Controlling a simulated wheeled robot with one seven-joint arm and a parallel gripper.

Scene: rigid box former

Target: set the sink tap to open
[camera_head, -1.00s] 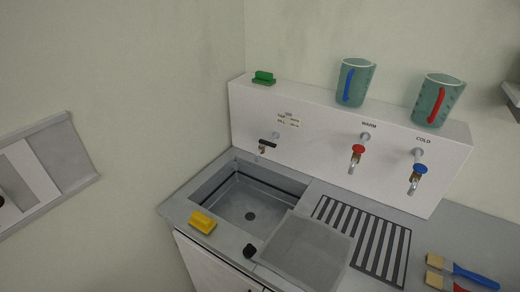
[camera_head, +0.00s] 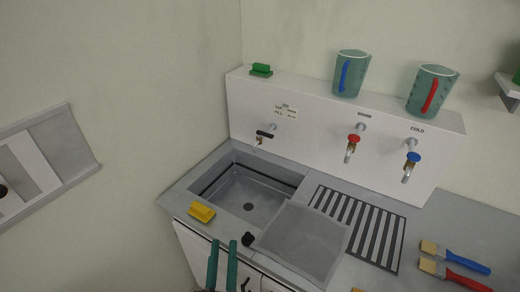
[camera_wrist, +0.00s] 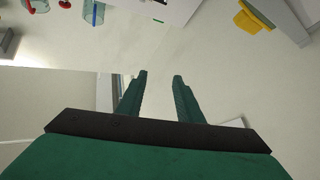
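The sink tap (camera_head: 263,136) with a black lever handle is on the white back panel above the sink basin (camera_head: 235,196). A small label is on the panel just above it. My gripper (camera_head: 222,250) shows at the bottom of the head view as two green fingers, in front of the sink's front edge and well below the tap. In the wrist view my gripper (camera_wrist: 161,76) has its fingers apart with nothing between them. The tap cannot be made out clearly in the wrist view.
A red-handled warm tap (camera_head: 353,141) and a blue-handled cold tap (camera_head: 411,160) are to the right. Two jugs (camera_head: 350,73) and a green brush (camera_head: 261,70) stand on the ledge.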

